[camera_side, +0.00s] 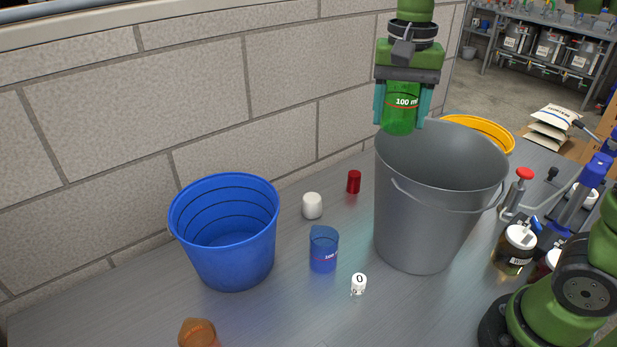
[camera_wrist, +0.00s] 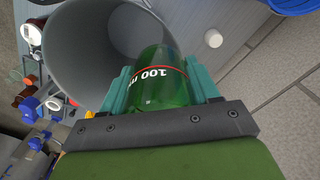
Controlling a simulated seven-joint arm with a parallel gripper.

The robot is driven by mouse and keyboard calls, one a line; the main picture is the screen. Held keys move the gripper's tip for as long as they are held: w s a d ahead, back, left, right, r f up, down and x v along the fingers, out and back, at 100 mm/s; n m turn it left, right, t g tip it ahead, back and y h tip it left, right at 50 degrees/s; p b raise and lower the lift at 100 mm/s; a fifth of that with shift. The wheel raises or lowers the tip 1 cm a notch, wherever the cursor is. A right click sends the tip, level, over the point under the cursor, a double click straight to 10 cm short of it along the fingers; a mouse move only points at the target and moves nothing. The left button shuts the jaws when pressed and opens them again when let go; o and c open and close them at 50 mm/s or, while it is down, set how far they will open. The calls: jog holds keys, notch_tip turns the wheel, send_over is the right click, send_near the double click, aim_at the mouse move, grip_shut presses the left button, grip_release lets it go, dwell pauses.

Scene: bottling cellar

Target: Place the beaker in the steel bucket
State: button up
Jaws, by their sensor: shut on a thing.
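A green beaker (camera_side: 398,118) marked "100 ml" is held between the teal fingers of my gripper (camera_side: 402,104), which is shut on it. The steel bucket (camera_side: 425,225) is a tall grey pail standing on the bench. In the side view the beaker hangs at the height of the bucket's rim, over its left back part. In the wrist view the beaker (camera_wrist: 160,85) is in my gripper (camera_wrist: 163,88) with the bucket's grey interior (camera_wrist: 95,50) beyond it. The beaker's exact depth relative to the rim is hard to tell.
A blue bucket (camera_side: 225,245) stands left, a yellow one (camera_side: 485,132) behind the steel bucket. A blue beaker (camera_side: 323,250), white cylinder (camera_side: 312,206), red cylinder (camera_side: 354,182), small white item (camera_side: 358,284) and orange object (camera_side: 198,333) stand between or in front. Jars (camera_side: 515,248) stand right.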

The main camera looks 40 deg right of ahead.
jog(key=s+d+m, duration=0.2)
jog(key=d, duration=0.6)
jog(key=f, duration=2.9)
jog(key=shift+w+d+f, duration=0.1)
jog(key=shift+w, duration=0.15)
jog(key=o, duration=1)
jog(key=shift+f, duration=0.1)
jog(key=shift+o, duration=0.2)
notch_tip(320, 180, up, 12)
